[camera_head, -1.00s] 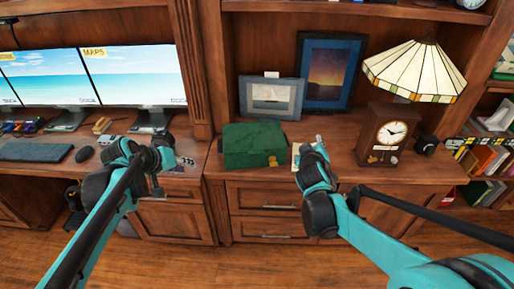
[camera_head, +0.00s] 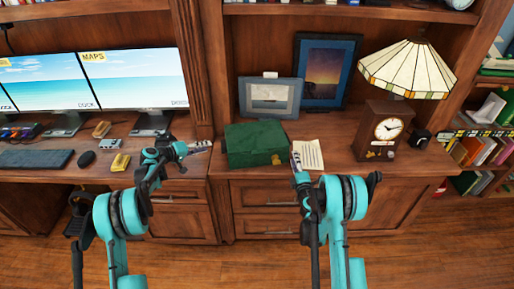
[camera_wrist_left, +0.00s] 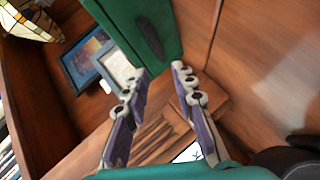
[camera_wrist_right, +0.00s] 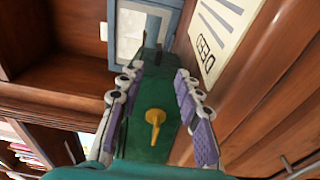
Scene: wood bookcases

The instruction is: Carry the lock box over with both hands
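The green lock box (camera_head: 255,143) sits on the wooden cabinet top, with a small yellow latch or key at its lower right front. My left gripper (camera_head: 205,147) is just left of the box. In the left wrist view its fingers (camera_wrist_left: 157,76) are open and the box's green end (camera_wrist_left: 125,20) lies ahead, near the tips. My right gripper (camera_head: 296,160) is at the box's right end. In the right wrist view its open fingers (camera_wrist_right: 153,80) point at the green box (camera_wrist_right: 135,140), with the yellow piece showing between them. Whether either gripper touches the box is unclear.
A paper sheet (camera_head: 309,154) marked DEED lies right of the box. Two picture frames (camera_head: 270,98) stand behind it. A clock (camera_head: 383,130) and a lamp (camera_head: 408,68) stand further right. Monitors (camera_head: 135,80) and a keyboard (camera_head: 37,159) are on the left desk.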

